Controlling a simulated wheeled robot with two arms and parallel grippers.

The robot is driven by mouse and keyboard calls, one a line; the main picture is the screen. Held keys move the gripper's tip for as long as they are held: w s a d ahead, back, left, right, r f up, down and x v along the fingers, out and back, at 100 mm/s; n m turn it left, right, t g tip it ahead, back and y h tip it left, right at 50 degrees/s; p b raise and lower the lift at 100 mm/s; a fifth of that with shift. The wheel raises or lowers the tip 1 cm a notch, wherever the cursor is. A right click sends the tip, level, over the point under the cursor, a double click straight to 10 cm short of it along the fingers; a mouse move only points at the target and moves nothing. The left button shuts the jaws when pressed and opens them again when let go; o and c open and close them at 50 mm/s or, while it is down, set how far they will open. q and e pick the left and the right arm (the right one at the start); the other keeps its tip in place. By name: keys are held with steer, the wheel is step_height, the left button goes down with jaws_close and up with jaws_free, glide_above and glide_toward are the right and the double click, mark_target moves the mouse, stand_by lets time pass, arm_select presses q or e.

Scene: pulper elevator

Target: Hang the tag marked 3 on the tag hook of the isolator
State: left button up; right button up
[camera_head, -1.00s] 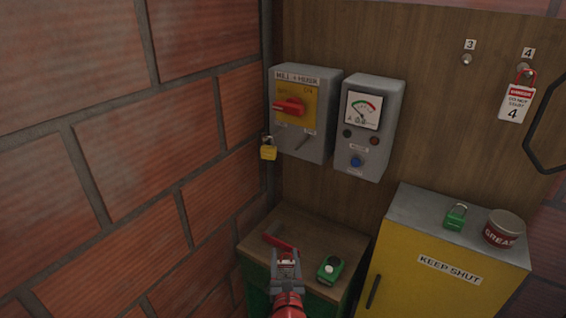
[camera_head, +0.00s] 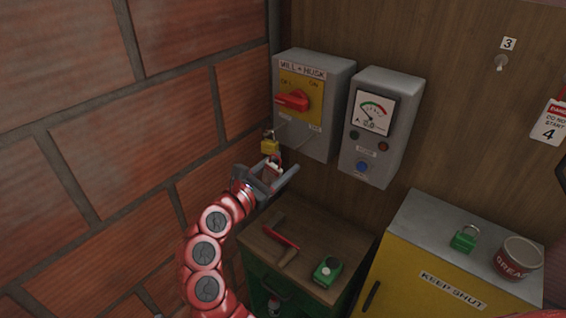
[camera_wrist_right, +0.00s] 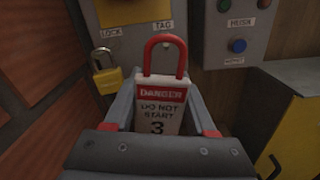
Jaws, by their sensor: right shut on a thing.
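My right gripper (camera_head: 277,178) is shut on the white and red danger tag marked 3 (camera_wrist_right: 160,112). In the right wrist view (camera_wrist_right: 162,130) the tag stands upright between the fingers, its red loop (camera_wrist_right: 165,50) uppermost. The grey isolator (camera_head: 340,85) is on the wooden wall, labelled MILL + HUSK, with a yellow plate and a red handle (camera_head: 292,100). In the wrist view its TAG label (camera_wrist_right: 163,24) is just above the loop; the tag hook itself is hard to make out there. The gripper is below the isolator. My left gripper is out of view.
A yellow padlock (camera_head: 270,147) hangs at the isolator's lower left, close to the gripper. A meter box (camera_head: 378,125) is to the right. Below are a bench (camera_head: 310,243) with a red-handled tool (camera_head: 282,238) and a yellow cabinet (camera_head: 425,258). A brick wall (camera_head: 110,150) bounds the left.

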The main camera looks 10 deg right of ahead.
mark_target(310, 148)
steer(key=p+x, duration=0.1)
steer(key=x, duration=0.1)
steer(key=p+x, duration=0.1)
steer(key=x, duration=0.2)
steer(key=p+x, duration=0.2)
steer(key=shift+d+f, duration=0.15)
steer(key=shift+f, duration=0.15)
steer(key=shift+w+d+f+b, duration=0.15)
steer(key=shift+d+f+b, duration=0.05)
steer(key=shift+f+b, duration=0.15)
steer(key=shift+w+d+f+b, duration=0.25)
steer(key=shift+w+d+b, duration=0.05)
steer(key=shift+b, duration=0.95)
steer(key=o, duration=1.4)
